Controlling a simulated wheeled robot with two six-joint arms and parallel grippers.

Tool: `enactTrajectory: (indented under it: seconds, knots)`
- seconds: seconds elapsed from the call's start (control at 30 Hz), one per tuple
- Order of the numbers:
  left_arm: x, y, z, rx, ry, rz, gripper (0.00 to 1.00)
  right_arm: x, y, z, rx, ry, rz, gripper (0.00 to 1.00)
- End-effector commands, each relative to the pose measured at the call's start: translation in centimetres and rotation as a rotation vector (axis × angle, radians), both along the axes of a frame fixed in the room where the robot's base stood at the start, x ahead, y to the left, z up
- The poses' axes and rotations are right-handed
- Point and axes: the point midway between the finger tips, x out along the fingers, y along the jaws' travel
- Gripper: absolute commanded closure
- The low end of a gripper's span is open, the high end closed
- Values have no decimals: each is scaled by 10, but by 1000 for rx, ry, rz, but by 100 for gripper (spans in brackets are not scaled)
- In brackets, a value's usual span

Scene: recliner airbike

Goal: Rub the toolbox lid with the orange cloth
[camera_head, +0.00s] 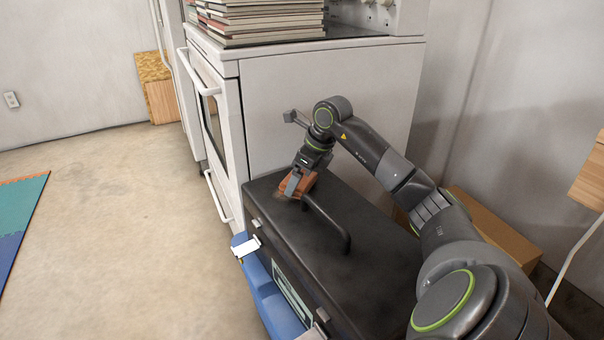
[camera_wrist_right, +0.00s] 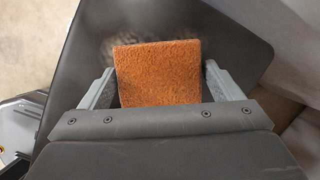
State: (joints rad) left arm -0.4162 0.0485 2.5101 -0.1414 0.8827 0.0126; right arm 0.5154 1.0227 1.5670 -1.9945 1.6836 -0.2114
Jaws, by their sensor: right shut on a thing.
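The black toolbox lid (camera_head: 376,262) lies flat and closed, with a black carry handle (camera_head: 328,222) standing up from it. My right gripper (camera_head: 297,186) is over the far end of the lid, beside the handle. It is shut on the orange cloth (camera_head: 307,183), a folded block that also shows between the two fingers in the right wrist view (camera_wrist_right: 158,74). The cloth is at or very near the lid surface; contact cannot be made out. A dull, smudged patch (camera_wrist_right: 125,45) shows on the lid around the cloth. My left gripper is not in view.
The toolbox rests on a blue object (camera_head: 270,300). A white stove (camera_head: 330,105) with a stack of books (camera_head: 262,22) stands right behind it. A cardboard box (camera_head: 490,226) is at the right by the wall. The floor at left is clear up to a coloured mat (camera_head: 20,210).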

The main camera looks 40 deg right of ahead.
Motion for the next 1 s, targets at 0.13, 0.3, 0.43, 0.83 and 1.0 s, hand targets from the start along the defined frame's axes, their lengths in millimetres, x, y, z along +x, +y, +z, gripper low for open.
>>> enactTrajectory:
  seconds: [0.13, 0.3, 0.43, 0.83, 1.0]
  knots:
    - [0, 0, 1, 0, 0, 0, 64, -5, 6, -2, 1, 2, 2, 32]
    - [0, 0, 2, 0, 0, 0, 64, -7, 10, -2, 1, 4, 1, 32]
    - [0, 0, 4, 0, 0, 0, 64, -12, 16, -1, 2, 4, 2, 32]
    - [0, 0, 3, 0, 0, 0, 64, -12, 17, -1, 2, 4, -1, 32]
    - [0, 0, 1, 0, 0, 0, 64, -6, 8, -1, 2, 4, -2, 32]
